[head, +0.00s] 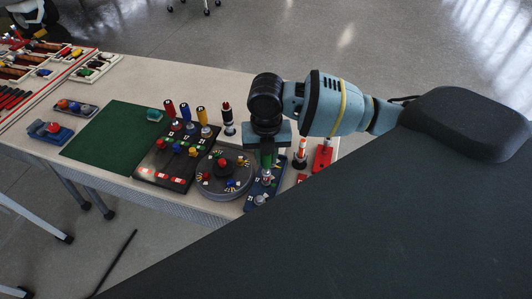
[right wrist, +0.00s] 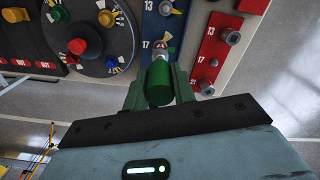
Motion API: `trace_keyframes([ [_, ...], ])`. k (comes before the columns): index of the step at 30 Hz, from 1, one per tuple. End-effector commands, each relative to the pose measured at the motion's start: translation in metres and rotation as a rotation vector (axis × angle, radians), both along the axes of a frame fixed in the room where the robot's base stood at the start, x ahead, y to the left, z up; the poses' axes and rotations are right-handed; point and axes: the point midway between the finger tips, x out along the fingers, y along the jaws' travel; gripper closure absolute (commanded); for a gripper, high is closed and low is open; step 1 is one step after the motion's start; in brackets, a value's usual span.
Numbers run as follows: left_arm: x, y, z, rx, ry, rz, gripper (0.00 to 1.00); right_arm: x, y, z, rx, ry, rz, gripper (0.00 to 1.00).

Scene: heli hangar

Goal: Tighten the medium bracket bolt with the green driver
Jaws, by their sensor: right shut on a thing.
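My right gripper (head: 266,152) is shut on the green driver (head: 266,161), which it holds upright over the blue bracket plate (head: 251,203). In the right wrist view the green driver (right wrist: 159,84) sits between the fingers of my right gripper (right wrist: 160,90), with its far end over the blue plate (right wrist: 151,28) near the label 17. The bolt under that end is hidden, and I cannot tell whether the driver touches it. Another bolt (right wrist: 165,8) shows on the plate beside the label 13. My left gripper is not in view.
A round grey turntable (head: 226,189) with coloured knobs stands left of the blue plate. A dark rack (head: 154,176) with several drivers is further left. A red bolt plate (right wrist: 212,60) is close on the right. The green mat (head: 105,130) is clear apart from its edge.

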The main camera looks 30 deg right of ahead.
Motion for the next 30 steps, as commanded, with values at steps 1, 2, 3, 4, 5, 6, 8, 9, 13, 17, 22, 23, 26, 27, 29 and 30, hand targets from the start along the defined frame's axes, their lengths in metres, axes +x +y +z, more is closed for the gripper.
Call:
trace_keyframes([
  [1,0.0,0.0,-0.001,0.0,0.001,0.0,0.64,0.0,0.0,-0.001,0.0,0.0,0.0,0.98],
  [2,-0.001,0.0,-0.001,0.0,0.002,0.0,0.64,0.0,0.0,-0.001,0.0,0.0,0.0,0.98],
  [3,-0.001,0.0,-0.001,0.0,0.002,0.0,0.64,0.0,0.0,-0.002,0.0,0.0,0.0,0.98],
  [4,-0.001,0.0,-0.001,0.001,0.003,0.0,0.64,0.0,0.0,-0.002,0.0,0.0,0.0,0.98],
  [5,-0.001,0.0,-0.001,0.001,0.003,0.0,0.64,0.0,0.0,-0.002,0.0,0.0,0.0,0.98],
  [6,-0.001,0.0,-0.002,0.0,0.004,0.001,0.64,0.0,0.0,-0.003,0.0,0.0,0.0,0.98],
  [8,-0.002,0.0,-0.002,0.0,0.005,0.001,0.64,0.0,0.0,-0.004,0.0,0.0,0.0,0.98],
  [9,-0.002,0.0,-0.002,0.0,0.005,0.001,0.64,0.0,0.0,-0.004,0.0,0.0,0.0,0.98],
  [13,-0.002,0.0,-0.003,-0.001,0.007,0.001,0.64,0.0,0.0,-0.006,-0.001,0.0,0.0,0.98],
  [17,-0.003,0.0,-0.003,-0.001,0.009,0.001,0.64,0.0,0.0,-0.007,-0.001,0.0,0.0,0.98],
  [22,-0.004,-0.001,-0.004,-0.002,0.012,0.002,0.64,0.0,0.0,-0.01,0.0,-0.001,0.0,0.98],
  [23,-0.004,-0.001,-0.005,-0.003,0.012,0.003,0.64,0.0,0.0,-0.01,0.0,-0.001,0.0,0.98],
  [26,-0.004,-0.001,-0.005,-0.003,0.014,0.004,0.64,0.0,0.0,-0.011,0.0,-0.001,0.0,0.98],
  [27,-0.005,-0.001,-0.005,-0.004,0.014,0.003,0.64,0.0,0.0,-0.012,0.0,-0.001,0.0,0.98],
  [29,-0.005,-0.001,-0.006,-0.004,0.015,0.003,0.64,0.0,0.0,-0.013,0.0,-0.001,0.0,0.98],
  [30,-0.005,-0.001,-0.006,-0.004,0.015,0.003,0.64,0.0,0.0,-0.013,0.0,-0.001,0.0,0.98],
])
